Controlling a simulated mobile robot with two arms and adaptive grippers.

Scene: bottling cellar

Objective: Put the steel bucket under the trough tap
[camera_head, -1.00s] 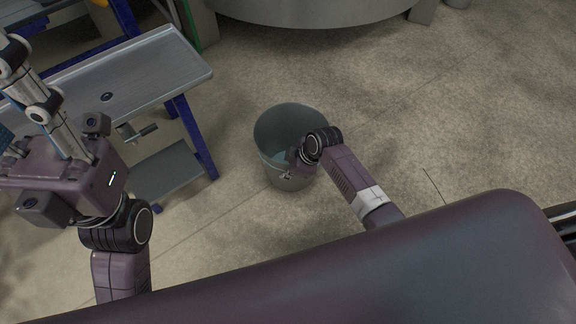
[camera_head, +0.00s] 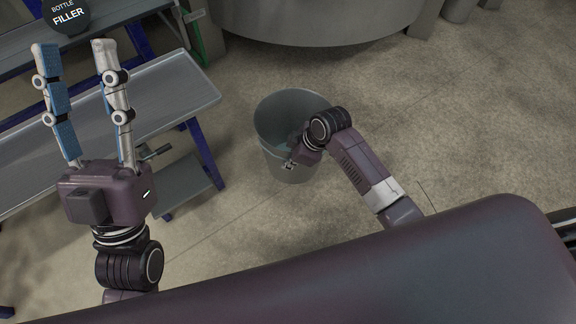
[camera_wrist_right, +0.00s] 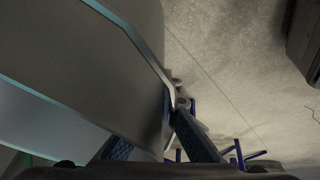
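The grey steel bucket (camera_head: 276,165) is upright in the middle of the head view, right of the trough. My right gripper (camera_head: 290,163) is at its near right rim. In the right wrist view the bucket wall (camera_wrist_right: 90,60) runs down between the fingers, and the gripper (camera_wrist_right: 165,140) appears shut on it. The fingertips are partly hidden. The trough (camera_head: 168,95) is a shallow metal tray on blue legs. Its tap (camera_head: 155,152) sticks out below the near edge, partly behind my left gripper. My left gripper (camera_head: 88,100) is open and empty, fingers pointing up the picture, over the trough.
A low shelf (camera_head: 185,190) lies between the trough's blue legs, left of the bucket. A large round vat (camera_head: 320,25) stands at the back. A dark "Bottle Filler" sign (camera_head: 66,14) is at top left. Bare floor (camera_head: 470,120) extends to the right.

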